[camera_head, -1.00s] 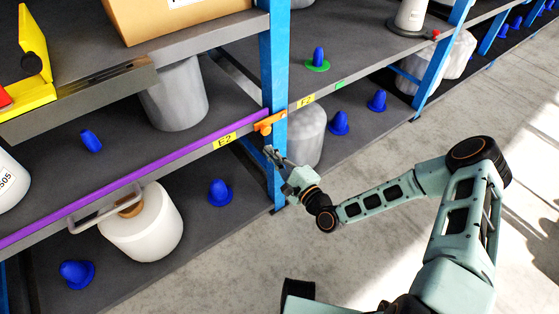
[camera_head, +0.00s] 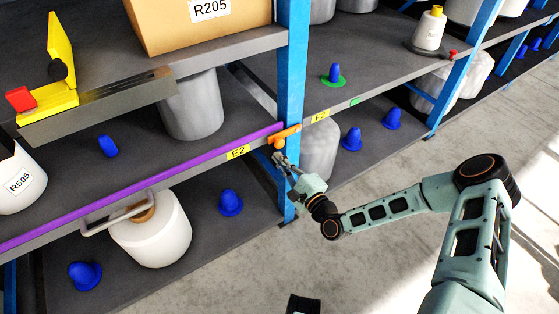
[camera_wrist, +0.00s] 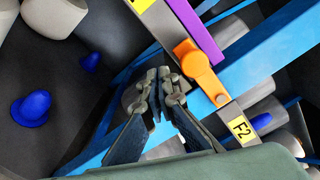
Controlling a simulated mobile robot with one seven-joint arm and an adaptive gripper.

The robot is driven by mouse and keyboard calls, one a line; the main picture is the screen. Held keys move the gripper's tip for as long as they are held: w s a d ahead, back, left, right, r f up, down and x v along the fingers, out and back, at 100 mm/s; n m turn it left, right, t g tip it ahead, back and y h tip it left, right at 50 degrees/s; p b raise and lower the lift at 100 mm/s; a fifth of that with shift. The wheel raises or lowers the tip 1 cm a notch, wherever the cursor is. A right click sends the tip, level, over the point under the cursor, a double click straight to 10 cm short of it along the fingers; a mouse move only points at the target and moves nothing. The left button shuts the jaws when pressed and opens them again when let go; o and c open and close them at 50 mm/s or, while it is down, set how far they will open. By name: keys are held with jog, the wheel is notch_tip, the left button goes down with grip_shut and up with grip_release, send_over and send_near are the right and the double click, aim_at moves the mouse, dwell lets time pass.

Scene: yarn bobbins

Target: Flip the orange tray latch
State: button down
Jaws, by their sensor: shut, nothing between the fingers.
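The orange latch (camera_head: 284,137) sits on the shelf's front edge at the blue upright, at the right end of the purple strip (camera_head: 150,184). In the wrist view the orange latch (camera_wrist: 198,68) has a rounded head and an arm pointing down and right across the upright. My gripper (camera_head: 281,158) is just below the latch in the head view. In the wrist view my gripper (camera_wrist: 158,80) has its fingertips together, left of the latch head and close to it. Nothing is between the fingers. Whether a finger touches the latch I cannot tell.
The blue upright (camera_head: 291,70) stands beside my gripper. A white bobbin (camera_head: 160,235) with a grey handle (camera_head: 112,218) in front lies on the lower shelf, with a blue cone (camera_head: 230,203) nearby. A cardboard box (camera_head: 205,25) is above.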

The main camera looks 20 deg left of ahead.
jog(key=w+d+r+p, duration=0.3)
jog(key=r+p, duration=0.1)
jog(key=r, duration=0.6)
jog(key=shift+w+r, duration=0.2)
jog(key=shift+w, duration=0.15)
dwell(1.0)
dwell(0.3)
jog(key=f+b+v, duration=0.1)
jog(key=v, duration=0.7)
jog(key=shift+s+a+f, duration=0.2)
jog(key=shift+s+f, duration=0.05)
jog(key=shift+s, duration=0.1)
dwell(0.5)
